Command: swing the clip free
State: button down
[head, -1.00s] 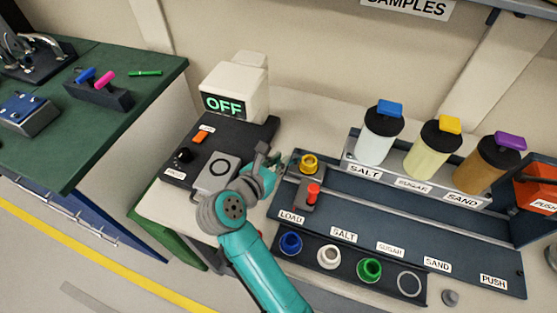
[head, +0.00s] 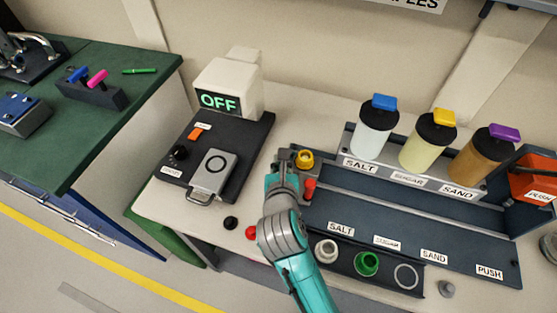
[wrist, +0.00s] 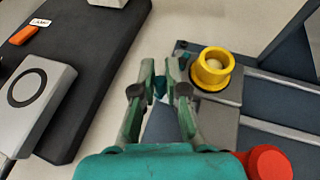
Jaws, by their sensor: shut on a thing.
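My gripper (head: 286,158) is at the left end of the dark rail, just left of the yellow cup (head: 304,158). In the wrist view its fingers (wrist: 159,78) are close together around a small dark teal piece (wrist: 160,88), which looks like part of the clip. The rest of the clip cannot be made out behind the fingers. The yellow cup (wrist: 213,68) stands upright at the right, apart from the fingers, on a grey block (wrist: 222,112). A red knob (wrist: 268,163) is nearer me; it also shows beside my arm in the head view (head: 310,188).
Left is a black base (head: 238,140) with a grey lidded device (head: 213,170) and a display (head: 222,100) reading OFF. Salt (head: 375,130), sugar and sand bottles stand behind the rail (head: 400,215). A front tray holds white (head: 326,250) and green (head: 367,263) cups.

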jog(key=shift+s+d+n+y, duration=0.1)
jog(key=shift+d+n+y, duration=0.05)
jog(key=shift+n+y, duration=0.4)
jog(key=c, duration=1.2)
grip_release()
jog(key=shift+s, duration=0.1)
jog(key=v, duration=0.7)
jog(key=shift+s+d, duration=0.1)
jog(key=shift+s, duration=0.05)
